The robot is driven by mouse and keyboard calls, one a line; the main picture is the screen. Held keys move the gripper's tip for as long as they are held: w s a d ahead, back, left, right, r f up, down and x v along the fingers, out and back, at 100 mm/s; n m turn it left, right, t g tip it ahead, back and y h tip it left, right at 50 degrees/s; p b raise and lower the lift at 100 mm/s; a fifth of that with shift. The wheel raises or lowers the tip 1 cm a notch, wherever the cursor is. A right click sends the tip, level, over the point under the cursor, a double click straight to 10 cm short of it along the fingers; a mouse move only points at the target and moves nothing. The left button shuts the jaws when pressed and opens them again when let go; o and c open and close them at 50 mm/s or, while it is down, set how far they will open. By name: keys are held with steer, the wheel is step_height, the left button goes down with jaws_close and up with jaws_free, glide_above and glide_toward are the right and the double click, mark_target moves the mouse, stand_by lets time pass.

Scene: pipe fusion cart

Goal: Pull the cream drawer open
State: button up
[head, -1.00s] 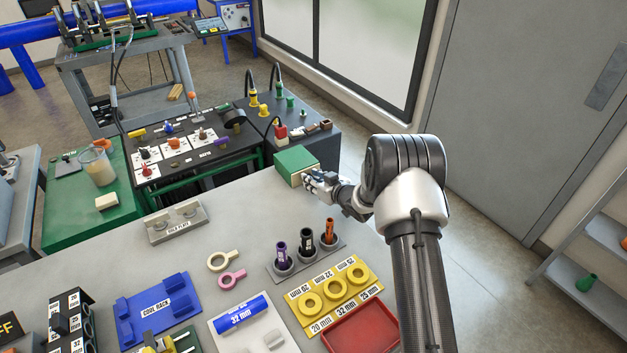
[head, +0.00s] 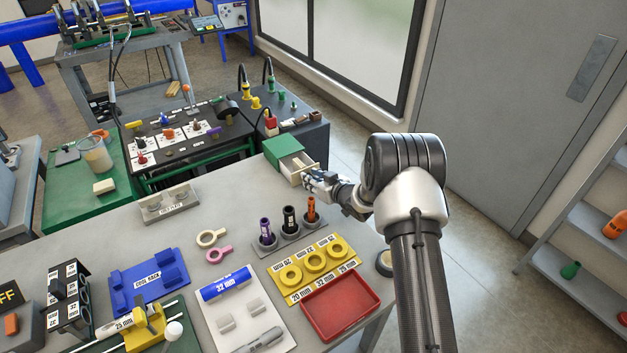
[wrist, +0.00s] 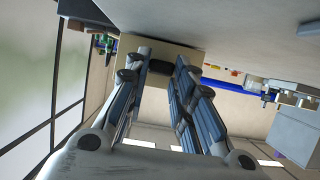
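The cream drawer (head: 298,166) sticks out of a small green cabinet (head: 283,149) on the far right corner of the grey table. It is partly open, and its inside shows from above. My gripper (head: 312,179) is at the drawer's front in the head view. In the wrist view the cream drawer front (wrist: 168,97) lies ahead, with a dark handle (wrist: 161,67) on it. The fingers of my gripper (wrist: 163,62) stand on either side of the handle and appear shut on it. The finger contact is partly hidden.
On the grey table (head: 225,180) stand a holder with coloured tools (head: 290,238), a yellow ring tray (head: 312,268) and a red tray (head: 340,305), left of my arm. A dark bench (head: 300,135) stands behind the cabinet.

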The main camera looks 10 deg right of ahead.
steer(key=o, duration=0.5)
steer(key=shift+c, duration=0.2)
steer(key=v, duration=1.2)
